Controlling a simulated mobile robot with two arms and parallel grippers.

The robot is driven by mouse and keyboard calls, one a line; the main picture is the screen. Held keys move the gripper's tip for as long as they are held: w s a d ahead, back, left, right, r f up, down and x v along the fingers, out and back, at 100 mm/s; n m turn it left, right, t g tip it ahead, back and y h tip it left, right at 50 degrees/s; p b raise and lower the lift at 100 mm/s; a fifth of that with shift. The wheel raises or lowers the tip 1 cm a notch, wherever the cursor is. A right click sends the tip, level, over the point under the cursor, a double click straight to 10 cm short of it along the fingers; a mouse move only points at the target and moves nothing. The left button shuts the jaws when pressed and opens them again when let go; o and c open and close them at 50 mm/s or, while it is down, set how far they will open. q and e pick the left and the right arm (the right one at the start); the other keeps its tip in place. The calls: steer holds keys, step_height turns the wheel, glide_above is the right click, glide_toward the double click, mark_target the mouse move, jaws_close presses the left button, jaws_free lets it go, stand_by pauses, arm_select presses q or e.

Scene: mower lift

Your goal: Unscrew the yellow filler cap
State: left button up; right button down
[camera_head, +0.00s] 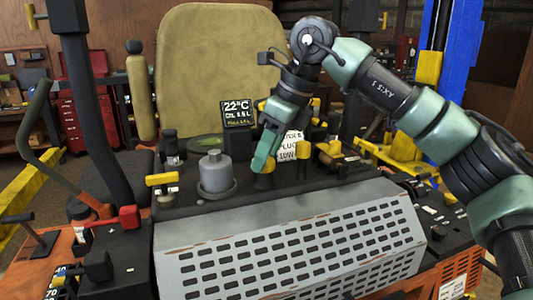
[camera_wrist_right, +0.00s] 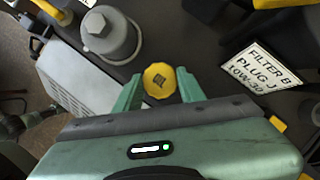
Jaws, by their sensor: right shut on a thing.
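The yellow filler cap (camera_wrist_right: 160,79) is round with a dark mark on its top, and sits between the two green fingers of my right gripper (camera_wrist_right: 158,92) in the right wrist view. My right gripper (camera_head: 263,164) is shut on it, pointing down from above at the mower's dark engine deck. I cannot tell how far the cap is turned. My left gripper is not in view.
A grey cylinder with a hex top (camera_head: 215,174) stands left of the cap, beside a yellow T-handle (camera_head: 162,179). The perforated grey cover (camera_head: 290,250) lies in front.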

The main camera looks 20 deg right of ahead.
steer(key=shift+r+n+g+p, duration=0.2)
steer(key=shift+n+g+p, duration=0.1)
steer(key=shift+n+p, duration=0.75)
steer(key=n+g+y+p, duration=0.1)
steer(key=n+p, duration=0.2)
steer(key=p, duration=0.1)
steer(key=shift+w, duration=0.15)
steer(key=shift+n+p, duration=0.45)
steer(key=shift+p, duration=0.1)
steer(key=shift+f, duration=0.2)
steer(key=shift+g, duration=0.3)
